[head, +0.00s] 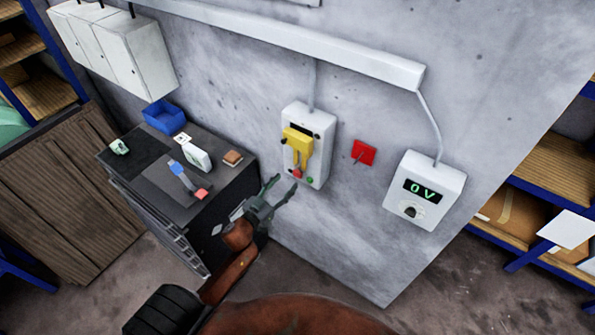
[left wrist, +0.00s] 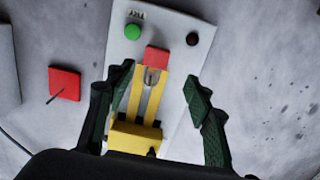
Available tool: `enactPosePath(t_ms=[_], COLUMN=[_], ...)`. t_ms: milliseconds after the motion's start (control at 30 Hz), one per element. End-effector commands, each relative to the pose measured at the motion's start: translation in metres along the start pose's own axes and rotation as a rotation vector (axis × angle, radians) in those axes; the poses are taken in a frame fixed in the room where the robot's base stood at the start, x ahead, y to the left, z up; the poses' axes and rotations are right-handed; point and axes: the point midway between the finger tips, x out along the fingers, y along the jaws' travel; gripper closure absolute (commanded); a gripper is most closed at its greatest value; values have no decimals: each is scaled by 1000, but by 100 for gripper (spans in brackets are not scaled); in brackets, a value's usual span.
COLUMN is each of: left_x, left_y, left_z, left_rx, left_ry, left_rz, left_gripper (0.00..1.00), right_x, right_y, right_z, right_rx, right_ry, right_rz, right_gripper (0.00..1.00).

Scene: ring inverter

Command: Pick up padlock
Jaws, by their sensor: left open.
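The padlock (head: 296,173) is small and red, at the lower end of the yellow switch handle (head: 298,140) on the white wall box (head: 319,125). In the left wrist view the padlock (left wrist: 157,57) has a red body and a metal shackle by the yellow handle (left wrist: 137,138); how the shackle sits there is hard to tell. My left gripper (head: 282,187) is open, just below the box in the head view. In the left wrist view its fingers (left wrist: 160,85) stand apart on both sides of the handle, with the padlock beyond their tips. My right gripper is not in view.
A green button (left wrist: 132,32) and a dark red one (left wrist: 192,39) flank the padlock. A red wall plate (head: 364,152) and a white meter box reading 0V (head: 426,190) are to the right. A dark cabinet (head: 225,180) with several small items stands left.

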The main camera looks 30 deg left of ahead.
Motion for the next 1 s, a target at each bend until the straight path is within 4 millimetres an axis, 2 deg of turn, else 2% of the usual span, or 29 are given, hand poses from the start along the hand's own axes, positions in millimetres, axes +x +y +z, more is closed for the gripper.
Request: enactPosePath(t_ms=[267,400,700,1000], left_x=[36,52,56,56], left_y=[9,8,8,8], left_z=[-9,-6,-5,-5], left_rx=[0,0,1,1], left_ry=[0,-1,-2,-2], left_rz=[0,-1,-1,-1], left_gripper=[52,52,52,73], right_x=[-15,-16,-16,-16], right_y=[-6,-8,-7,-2], right_z=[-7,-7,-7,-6], right_rx=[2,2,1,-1], right_ry=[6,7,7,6], right_rz=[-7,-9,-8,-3], right_gripper=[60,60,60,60])
